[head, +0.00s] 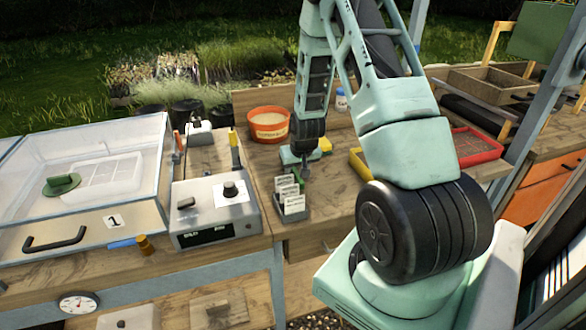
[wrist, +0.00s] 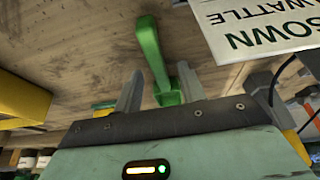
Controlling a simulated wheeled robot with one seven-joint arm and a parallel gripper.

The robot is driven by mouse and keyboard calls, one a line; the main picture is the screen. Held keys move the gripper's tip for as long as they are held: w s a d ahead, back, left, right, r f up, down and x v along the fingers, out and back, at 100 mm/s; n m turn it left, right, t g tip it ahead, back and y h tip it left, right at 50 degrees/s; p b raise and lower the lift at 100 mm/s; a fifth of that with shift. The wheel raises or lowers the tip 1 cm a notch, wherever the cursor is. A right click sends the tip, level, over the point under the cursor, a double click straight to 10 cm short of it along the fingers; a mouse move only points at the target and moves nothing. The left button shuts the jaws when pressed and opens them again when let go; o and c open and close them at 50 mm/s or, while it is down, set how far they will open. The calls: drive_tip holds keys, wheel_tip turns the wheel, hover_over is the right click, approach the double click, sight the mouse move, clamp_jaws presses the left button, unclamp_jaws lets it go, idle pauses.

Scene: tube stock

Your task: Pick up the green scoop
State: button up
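The green scoop (wrist: 153,55) shows in the wrist view against the wooden bench top, with its long narrow part pointing up the picture. My gripper (wrist: 158,80) is open, its two grey fingers standing on either side of the scoop's lower part. A gap shows at the left finger; the right finger is very close to the scoop, and I cannot tell whether it touches. In the head view my gripper (head: 304,172) is low over the bench, just behind the card holder. I cannot make out the scoop clearly there.
A holder with white label cards (head: 292,204) stands close in front of my gripper; a printed card (wrist: 258,28) fills the wrist view's upper right. An orange pot (head: 268,126) stands behind left, a red tray (head: 474,146) to the right, and a grey control box (head: 215,212) to the left.

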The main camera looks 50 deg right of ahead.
drive_tip(key=shift+w+d+f, duration=0.1)
drive_tip(key=shift+w+f, duration=0.1)
drive_tip(key=shift+f, duration=0.3)
drive_tip(key=shift+f, duration=0.15)
clamp_jaws()
